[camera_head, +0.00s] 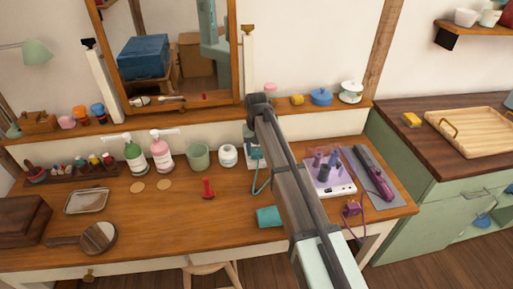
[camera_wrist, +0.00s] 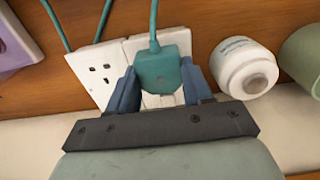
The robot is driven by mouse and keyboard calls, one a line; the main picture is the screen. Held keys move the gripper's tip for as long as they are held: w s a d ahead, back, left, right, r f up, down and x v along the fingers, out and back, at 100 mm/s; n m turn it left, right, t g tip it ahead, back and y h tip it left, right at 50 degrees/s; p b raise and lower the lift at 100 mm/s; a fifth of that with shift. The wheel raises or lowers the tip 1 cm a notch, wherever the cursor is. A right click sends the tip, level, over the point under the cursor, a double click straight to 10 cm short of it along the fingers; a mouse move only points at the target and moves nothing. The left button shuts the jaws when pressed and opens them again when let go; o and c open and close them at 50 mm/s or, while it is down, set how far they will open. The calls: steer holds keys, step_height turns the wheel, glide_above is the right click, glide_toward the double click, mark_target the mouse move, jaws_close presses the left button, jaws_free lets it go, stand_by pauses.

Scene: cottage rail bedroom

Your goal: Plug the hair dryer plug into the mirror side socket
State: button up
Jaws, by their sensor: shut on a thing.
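My gripper (camera_wrist: 165,92) has its two blue fingers closed on the sides of the teal plug (camera_wrist: 158,70) in the wrist view. A teal cord rises from the plug. The plug covers part of the right-hand white socket (camera_wrist: 112,50) in that view, the one nearer the white jar. Whether its pins are in the holes is hidden. The left-hand socket (camera_wrist: 97,75) is bare, with its holes showing. In the head view a teal cord (camera_head: 262,182) hangs below my gripper.
The white jar (camera_wrist: 246,72) and green cup (camera_wrist: 301,58) stand close beside the plug. A lilac tray (camera_head: 330,187) and a straightener (camera_head: 374,177) lie right of my arm, with a magenta plug (camera_head: 352,209). The mirror (camera_head: 237,60) stands behind the table.

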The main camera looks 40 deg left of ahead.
mark_target(256, 150)
steer(key=shift+f, duration=0.55)
steer(key=o, duration=1.1)
step_height(256, 150, up, 14)
steer(key=shift+f, duration=0.1)
